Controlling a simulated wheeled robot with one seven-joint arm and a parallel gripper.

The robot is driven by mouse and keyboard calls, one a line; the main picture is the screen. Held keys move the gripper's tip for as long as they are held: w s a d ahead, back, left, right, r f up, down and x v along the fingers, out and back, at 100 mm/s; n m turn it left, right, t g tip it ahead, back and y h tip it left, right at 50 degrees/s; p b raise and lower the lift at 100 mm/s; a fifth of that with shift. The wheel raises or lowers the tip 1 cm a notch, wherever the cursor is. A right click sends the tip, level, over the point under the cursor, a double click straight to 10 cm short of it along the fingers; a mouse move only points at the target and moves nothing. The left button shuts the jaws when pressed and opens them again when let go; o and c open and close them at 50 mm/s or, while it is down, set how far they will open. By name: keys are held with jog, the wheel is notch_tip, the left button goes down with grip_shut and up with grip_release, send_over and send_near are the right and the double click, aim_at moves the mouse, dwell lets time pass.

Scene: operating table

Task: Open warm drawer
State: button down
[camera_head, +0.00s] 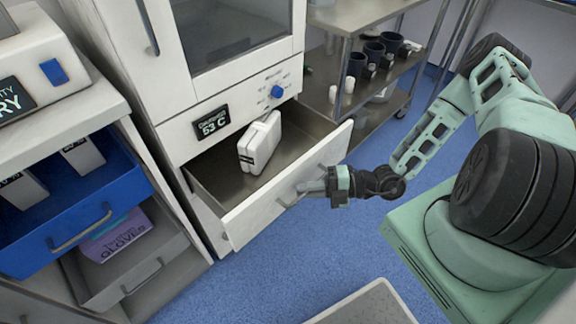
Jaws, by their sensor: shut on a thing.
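The warm drawer (244,214) is the white-fronted drawer under the cabinet with the "53 C" display (211,122). It stands pulled well out, and its grey metal inside shows. A white case (260,143) stands inside it, towards the back. My gripper (312,187) is at the drawer's front, shut on the drawer handle (290,198). My fingers hide part of the handle.
To the left are a blue drawer (92,226) with boxes and a lower grey drawer (150,268) with a purple glove box (118,236). A steel shelf cart (345,18) with dark cups stands behind. A pale tray-like surface (365,305) is at the bottom. Blue floor is clear between.

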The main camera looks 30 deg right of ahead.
jog(key=s+d+p, duration=0.1)
jog(key=s+d, duration=0.1)
jog(key=s, duration=0.4)
dwell(0.3)
jog(key=c, duration=1.5)
grip_release()
jog(key=v, duration=1.7)
jog(key=shift+s+d, duration=0.2)
